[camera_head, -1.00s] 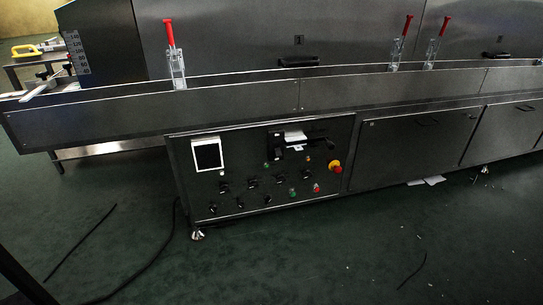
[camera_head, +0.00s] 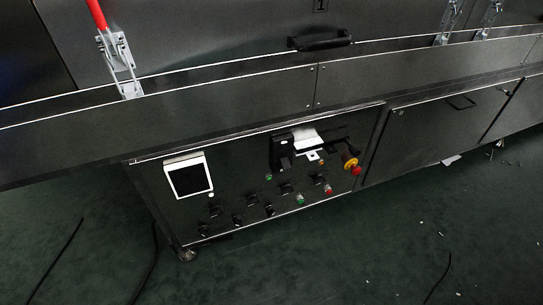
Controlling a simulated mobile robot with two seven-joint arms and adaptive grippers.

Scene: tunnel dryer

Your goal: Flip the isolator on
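The dark control panel (camera_head: 240,190) sits low on the front of the long steel machine. In its upper middle is a black switch unit (camera_head: 279,153), which looks like the isolator, with a white plate or label (camera_head: 309,139) beside it. I cannot make out its on or off position. A red emergency stop button on a yellow base (camera_head: 351,164) is at the panel's right. Several small black knobs and green and red buttons sit below. Neither of my grippers is in view.
A white-framed screen (camera_head: 189,176) is on the panel's left. A ledge (camera_head: 230,113) runs above the panel. A red-handled clamp (camera_head: 117,58) stands on it, and a black handle (camera_head: 320,40) is on the cover behind. The dark green floor in front is mostly clear, with cables at left.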

